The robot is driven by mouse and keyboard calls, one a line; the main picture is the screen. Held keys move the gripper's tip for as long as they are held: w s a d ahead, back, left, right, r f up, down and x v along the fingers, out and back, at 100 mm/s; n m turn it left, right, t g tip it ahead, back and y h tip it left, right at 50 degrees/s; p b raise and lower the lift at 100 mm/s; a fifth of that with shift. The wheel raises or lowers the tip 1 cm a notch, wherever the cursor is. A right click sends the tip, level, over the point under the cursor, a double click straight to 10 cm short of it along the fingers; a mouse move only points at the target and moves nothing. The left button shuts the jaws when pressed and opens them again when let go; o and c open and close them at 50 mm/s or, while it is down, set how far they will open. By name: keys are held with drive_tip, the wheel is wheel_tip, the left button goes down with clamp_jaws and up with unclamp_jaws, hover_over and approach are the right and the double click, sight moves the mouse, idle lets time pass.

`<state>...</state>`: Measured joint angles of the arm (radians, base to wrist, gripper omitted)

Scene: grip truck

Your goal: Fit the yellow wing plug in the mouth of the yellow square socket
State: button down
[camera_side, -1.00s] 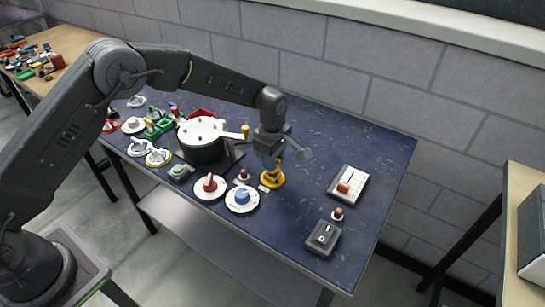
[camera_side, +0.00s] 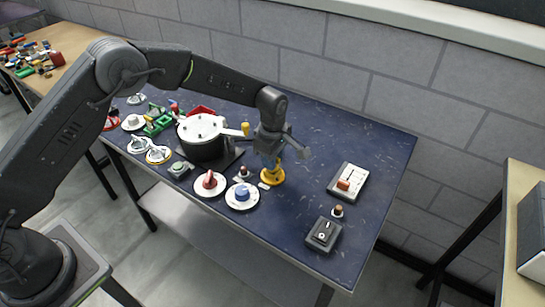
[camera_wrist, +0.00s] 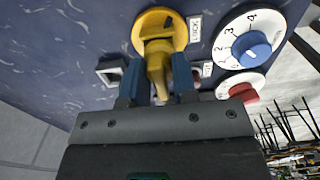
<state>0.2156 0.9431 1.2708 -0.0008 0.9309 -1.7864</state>
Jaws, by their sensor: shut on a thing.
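My gripper (camera_wrist: 160,82) has two blue fingers. They are shut on the yellow wing plug (camera_wrist: 158,64), which points away from my wrist. The plug's far end is at a yellow round base with a raised middle (camera_wrist: 157,20), which I take for the square socket. The plug overlaps the base in the wrist view, and I cannot tell how deep it sits. The socket's mouth is hidden behind the plug. In the side view my gripper (camera_side: 270,160) points down over the yellow base (camera_side: 272,178) on the blue table.
A blue knob on a white dial (camera_side: 242,196) and a red knob on a white dial (camera_side: 210,183) are close at left. A white-lidded pot (camera_side: 201,138) stands behind them. A slider box (camera_side: 348,182) and black switch (camera_side: 323,234) are at right. Table between is clear.

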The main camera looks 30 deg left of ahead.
drive_tip(key=shift+f, duration=0.2)
idle(0.4)
drive_tip(key=c, duration=0.8)
unclamp_jaws()
drive_tip(key=shift+o, duration=0.3)
drive_tip(key=shift+o, duration=1.2)
drive_tip(key=shift+r, duration=0.1)
drive_tip(key=shift+r, duration=3.65)
